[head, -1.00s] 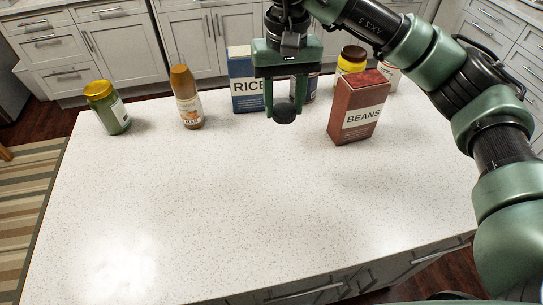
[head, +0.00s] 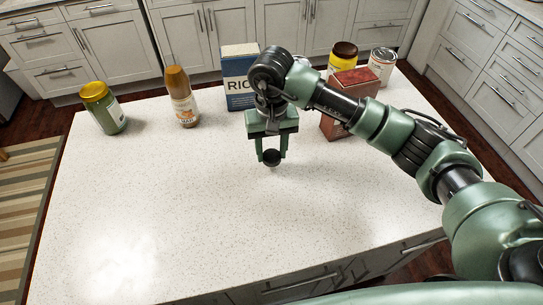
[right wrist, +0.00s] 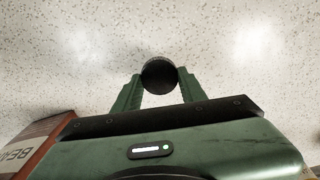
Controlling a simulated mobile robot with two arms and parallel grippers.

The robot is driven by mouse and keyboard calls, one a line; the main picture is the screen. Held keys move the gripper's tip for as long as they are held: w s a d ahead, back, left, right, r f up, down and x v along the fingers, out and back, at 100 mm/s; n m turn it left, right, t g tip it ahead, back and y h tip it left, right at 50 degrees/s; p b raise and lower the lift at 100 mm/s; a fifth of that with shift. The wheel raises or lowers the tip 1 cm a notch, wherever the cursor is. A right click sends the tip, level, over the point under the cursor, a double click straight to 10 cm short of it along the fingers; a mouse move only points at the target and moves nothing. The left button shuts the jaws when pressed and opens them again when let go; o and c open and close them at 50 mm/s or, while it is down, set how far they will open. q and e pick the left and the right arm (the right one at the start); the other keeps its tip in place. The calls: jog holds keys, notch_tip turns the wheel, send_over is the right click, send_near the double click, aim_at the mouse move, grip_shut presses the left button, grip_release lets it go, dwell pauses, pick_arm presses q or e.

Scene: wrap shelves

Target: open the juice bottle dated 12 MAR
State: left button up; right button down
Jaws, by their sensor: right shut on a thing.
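My right gripper (head: 271,155) points down over the middle of the counter and is shut on a small black round thing. The black round thing (right wrist: 159,76) also shows between the fingertips in the right wrist view; I cannot tell whether it is a lid or part of something larger. A bottle with an orange-brown top (head: 183,97) stands upright at the back left of the counter, well left of the gripper. Its label is too small to read, and I see no 12 MAR date anywhere. My left gripper is not in view.
A green jar with yellow lid (head: 103,108) stands back left. A blue RICE box (head: 240,75), a red-brown BEANS box (head: 350,92), a dark-lidded yellow jar (head: 342,55) and a white can (head: 381,66) stand at the back. The white counter (head: 180,220) is clear in front.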

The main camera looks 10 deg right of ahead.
aim_at(271, 155)
notch_tip(271, 155, down, 3)
jog(key=shift+s+f+p, duration=0.1)
jog(key=shift+f+p, duration=0.05)
jog(key=shift+p, duration=0.3)
jog(key=shift+f, duration=0.15)
jog(key=shift+f+b, duration=0.2)
jog(key=shift+b, duration=0.15)
jog(key=c, duration=0.8)
grip_release()
jog(key=shift+r, duration=0.1)
